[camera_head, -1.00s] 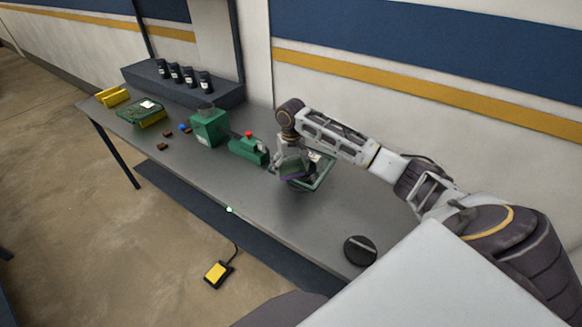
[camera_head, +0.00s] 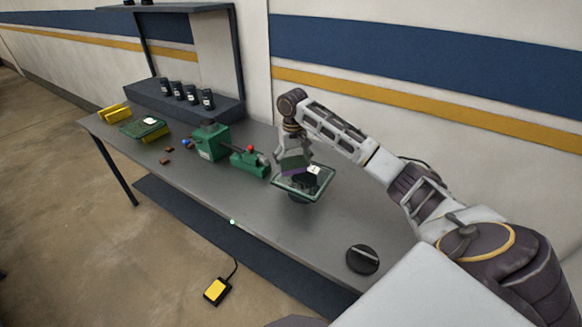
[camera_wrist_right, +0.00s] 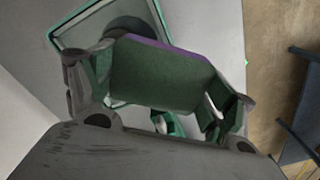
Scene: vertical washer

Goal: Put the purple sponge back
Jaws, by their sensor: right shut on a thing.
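My right gripper (camera_head: 292,162) is shut on the purple sponge (camera_wrist_right: 148,42), which shows a green face and a thin purple edge in the right wrist view (camera_wrist_right: 160,76). In the head view the sponge (camera_head: 292,172) is a small purple and green patch under the fingers. It is over a square green-rimmed tray (camera_head: 322,190) with a dark round thing in or under it. The tray also shows behind the sponge in the wrist view (camera_wrist_right: 56,38). I cannot tell whether the sponge touches the tray. My left gripper is not in view.
Green machines (camera_head: 210,142) and (camera_head: 248,162) stand left of the tray on the grey table (camera_head: 240,200). A green board (camera_head: 144,128), yellow bin (camera_head: 114,113) and dark bottles (camera_head: 186,94) are farther left. A black disc (camera_head: 362,259) lies at the front right. The table's front middle is clear.

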